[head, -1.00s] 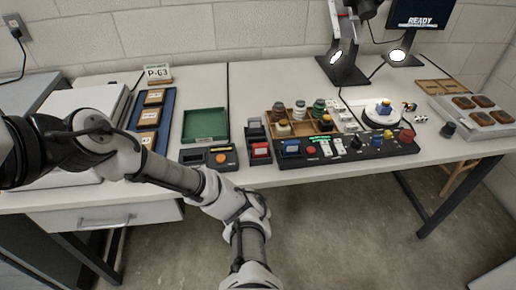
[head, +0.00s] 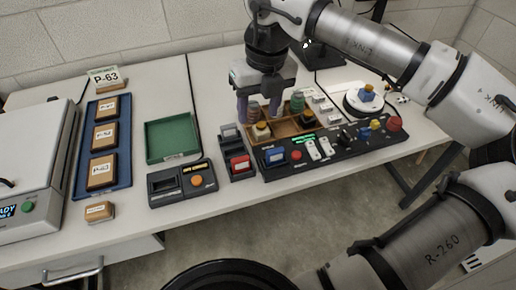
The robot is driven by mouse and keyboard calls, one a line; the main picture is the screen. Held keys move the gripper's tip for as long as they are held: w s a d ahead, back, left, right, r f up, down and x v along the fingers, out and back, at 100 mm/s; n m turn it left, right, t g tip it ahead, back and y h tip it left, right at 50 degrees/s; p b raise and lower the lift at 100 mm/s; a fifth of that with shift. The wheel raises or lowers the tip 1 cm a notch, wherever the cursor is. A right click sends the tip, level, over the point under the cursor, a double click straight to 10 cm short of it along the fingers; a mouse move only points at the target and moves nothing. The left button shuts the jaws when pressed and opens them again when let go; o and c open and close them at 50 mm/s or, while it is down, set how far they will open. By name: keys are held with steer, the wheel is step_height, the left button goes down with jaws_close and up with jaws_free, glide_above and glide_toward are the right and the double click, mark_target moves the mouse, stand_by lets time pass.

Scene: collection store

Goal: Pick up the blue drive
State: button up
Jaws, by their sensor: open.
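A small blue block, which looks like the blue drive (head: 274,156), sits in a slot at the left end of the black control panel (head: 340,150). My gripper (head: 266,114) points down with its fingers apart, over the wooden compartment tray (head: 284,128). It is behind and above the blue drive, not touching it. Jars in the tray show between and beside the fingers, partly hidden by them. A red drive (head: 239,164) sits in a dark rack (head: 230,145) just left of the panel.
A blue tray (head: 122,177) holds labelled wooden blocks. A round white stand (head: 365,104) with a blue and yellow object is at right. White table shows between them.

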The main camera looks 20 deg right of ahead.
steer(key=d+m+h, duration=0.1)
steer(key=d, duration=0.3)
glide_above(276, 150)
steer(key=f, duration=0.7)
steer(key=shift+w+d+f+p, duration=0.15)
steer(key=shift+w+f+p, duration=0.05)
steer(key=shift+f+p, duration=0.1)
steer(key=shift+s+a+f+p, duration=0.15)
steer(key=shift+f+p, duration=0.2)
steer(key=shift+f, duration=1.2)
steer(key=shift+s+a+f+p, duration=0.1)
steer(key=shift+f+p, duration=0.2)
steer(key=shift+f, duration=1.25)
steer(key=c, duration=0.7)
